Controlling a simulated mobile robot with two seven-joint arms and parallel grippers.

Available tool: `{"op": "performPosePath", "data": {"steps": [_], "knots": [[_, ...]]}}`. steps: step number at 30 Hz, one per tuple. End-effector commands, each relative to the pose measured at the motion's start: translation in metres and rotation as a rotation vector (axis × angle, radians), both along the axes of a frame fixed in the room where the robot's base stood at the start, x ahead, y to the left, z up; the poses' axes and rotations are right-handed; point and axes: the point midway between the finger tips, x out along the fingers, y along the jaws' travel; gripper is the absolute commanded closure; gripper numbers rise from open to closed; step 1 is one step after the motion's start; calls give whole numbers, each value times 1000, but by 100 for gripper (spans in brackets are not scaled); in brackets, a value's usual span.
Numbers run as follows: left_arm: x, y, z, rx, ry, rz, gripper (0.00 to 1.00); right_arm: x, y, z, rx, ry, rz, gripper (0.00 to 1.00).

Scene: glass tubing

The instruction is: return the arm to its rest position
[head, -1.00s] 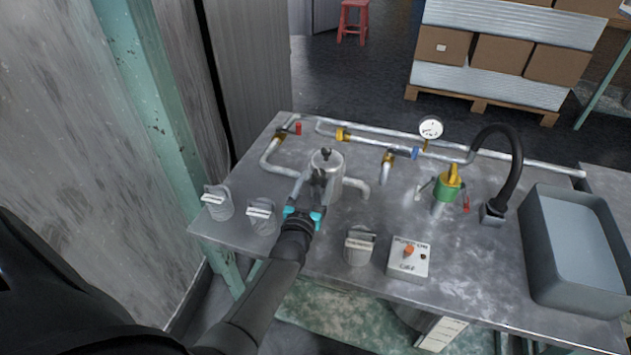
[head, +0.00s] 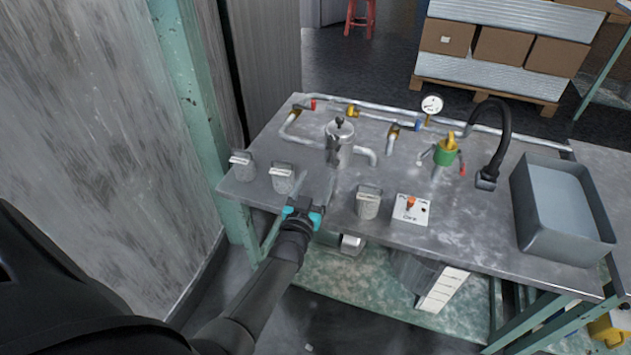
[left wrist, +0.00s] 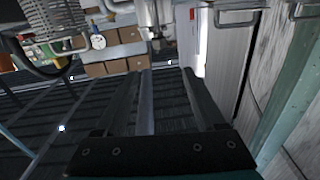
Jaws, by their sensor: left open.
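My left arm comes in from the lower left in the head view. Its gripper (head: 318,196) is at the front edge of the grey metal table (head: 305,240), in front of the metal pot (head: 340,145), and it looks empty. In the left wrist view the two fingers (left wrist: 168,100) stand apart with nothing between them. My right gripper is in neither view.
Grey lidded cups (head: 283,180) stand along the table's front edge, with another (head: 368,204) right of my gripper. A switch box (head: 411,210), a green-and-yellow valve (head: 446,153), a black curved hose (head: 508,130) and a grey basin (head: 562,215) lie further right. A green post (head: 190,90) rises at the left.

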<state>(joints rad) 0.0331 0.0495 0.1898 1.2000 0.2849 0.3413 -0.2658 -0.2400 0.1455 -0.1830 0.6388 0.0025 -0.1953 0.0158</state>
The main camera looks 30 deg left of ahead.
Motion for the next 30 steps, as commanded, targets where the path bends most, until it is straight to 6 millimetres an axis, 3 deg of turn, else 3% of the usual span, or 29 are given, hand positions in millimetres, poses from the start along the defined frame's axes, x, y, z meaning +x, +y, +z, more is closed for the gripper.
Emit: {"op": "performPosePath", "data": {"steps": [14,17,20,23,26,30], "knots": [[0,0,0,0,0,0,29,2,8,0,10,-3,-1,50],[-2,-3,-8,-2,20,-8,29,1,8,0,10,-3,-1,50],[-12,-13,-38,-11,103,-41,29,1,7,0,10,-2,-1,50],[-36,-31,-92,-26,253,-95,29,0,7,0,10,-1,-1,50],[-76,-51,-154,-41,442,-155,29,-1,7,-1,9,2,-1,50],[-150,-71,-231,-54,706,-223,29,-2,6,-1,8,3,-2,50]]}}
